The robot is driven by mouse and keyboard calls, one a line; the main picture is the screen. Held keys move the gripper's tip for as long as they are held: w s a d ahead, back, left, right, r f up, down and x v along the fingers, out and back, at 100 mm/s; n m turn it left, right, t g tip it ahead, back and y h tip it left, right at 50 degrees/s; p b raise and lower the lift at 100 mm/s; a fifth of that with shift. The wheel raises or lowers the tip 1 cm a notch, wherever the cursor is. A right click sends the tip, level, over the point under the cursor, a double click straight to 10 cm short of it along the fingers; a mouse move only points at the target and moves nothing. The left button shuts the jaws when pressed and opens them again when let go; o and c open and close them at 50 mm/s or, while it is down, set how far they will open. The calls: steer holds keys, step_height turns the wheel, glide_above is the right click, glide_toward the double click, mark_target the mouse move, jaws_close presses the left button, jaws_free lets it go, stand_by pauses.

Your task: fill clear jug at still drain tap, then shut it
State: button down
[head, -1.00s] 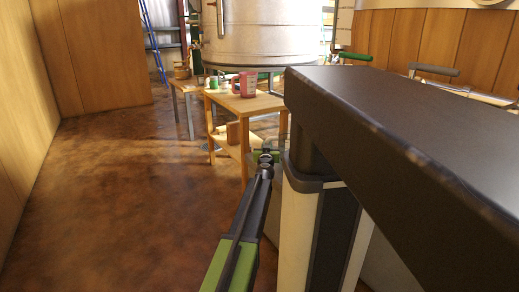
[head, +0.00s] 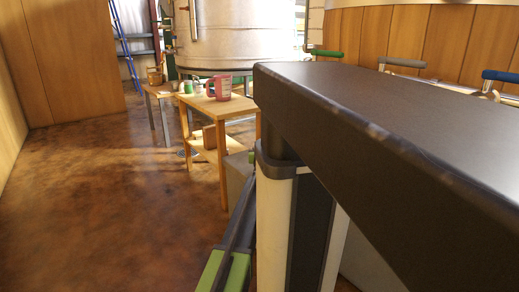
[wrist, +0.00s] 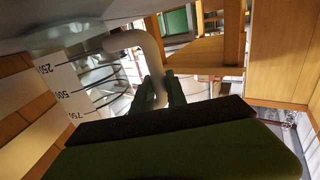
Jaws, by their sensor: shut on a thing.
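The clear jug shows close in the wrist view, with a white scale (wrist: 68,92) marked 250, 500 and 750 and a pale curved handle (wrist: 140,44). My gripper (wrist: 160,88) is shut on that handle, and the jug looks tilted in this view. In the head view my gripper and the jug are hidden behind my own body. A big metal vessel (head: 245,38), likely the still, stands at the top middle. I cannot make out its drain tap.
A small wooden table (head: 230,106) holds a pinkish-red jug (head: 219,88). A stool (head: 160,90) stands to its left. Bars with green (head: 327,53), grey (head: 402,63) and blue (head: 500,76) grips show at right. The brown floor at left is clear.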

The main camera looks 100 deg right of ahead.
steer(key=shift+f, duration=0.15)
steer(key=c, duration=1.3)
jaws_free()
steer(key=shift+o, duration=0.2)
steer(key=w+a, duration=0.1)
steer(key=a, duration=0.4)
steer(key=w+a, duration=0.1)
steer(key=a, duration=0.5)
steer(key=w+a, duration=0.1)
steer(key=a, duration=0.5)
steer(key=shift+w, duration=0.25)
